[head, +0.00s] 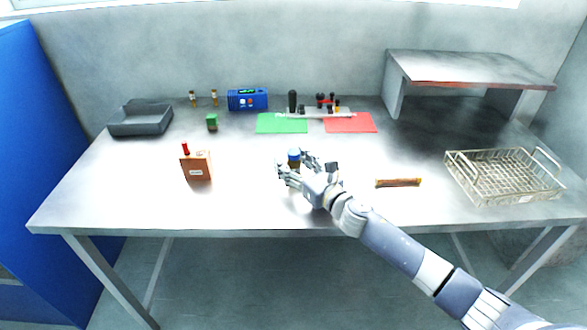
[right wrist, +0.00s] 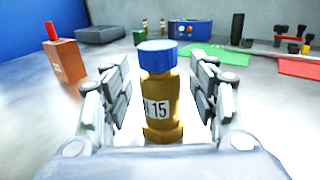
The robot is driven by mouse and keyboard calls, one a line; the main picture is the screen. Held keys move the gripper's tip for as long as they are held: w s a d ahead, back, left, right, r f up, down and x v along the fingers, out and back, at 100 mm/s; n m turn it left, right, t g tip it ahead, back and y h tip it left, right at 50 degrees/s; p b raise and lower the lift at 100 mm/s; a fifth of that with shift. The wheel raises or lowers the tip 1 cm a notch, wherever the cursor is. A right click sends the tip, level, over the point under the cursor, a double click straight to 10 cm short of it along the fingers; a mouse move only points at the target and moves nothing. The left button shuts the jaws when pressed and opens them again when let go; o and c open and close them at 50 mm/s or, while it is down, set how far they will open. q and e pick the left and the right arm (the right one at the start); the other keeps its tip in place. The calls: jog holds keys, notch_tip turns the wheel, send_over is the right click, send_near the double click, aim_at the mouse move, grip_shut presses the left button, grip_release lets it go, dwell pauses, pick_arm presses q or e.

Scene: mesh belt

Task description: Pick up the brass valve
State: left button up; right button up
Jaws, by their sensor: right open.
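The brass valve (right wrist: 161,98) stands upright on the table in the right wrist view. It has a blue cap and a white label reading 15. In the head view the valve (head: 294,158) is partly hidden by my right gripper (head: 298,166). The right gripper is open, and in the right wrist view its fingers (right wrist: 160,95) stand on either side of the valve, with a gap visible on both sides. My left gripper is not in view.
An orange box with a red top (head: 197,167) stands left of the valve. A wooden-looking bar (head: 398,183) and a wire basket (head: 447,160) lie to the right. Green (head: 270,124) and red (head: 362,123) mats lie behind, near a blue device (head: 248,100). The table's front left is clear.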

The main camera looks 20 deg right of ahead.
grip_shut()
jog(key=shift+r, duration=0.1)
jog(key=shift+r, duration=0.1)
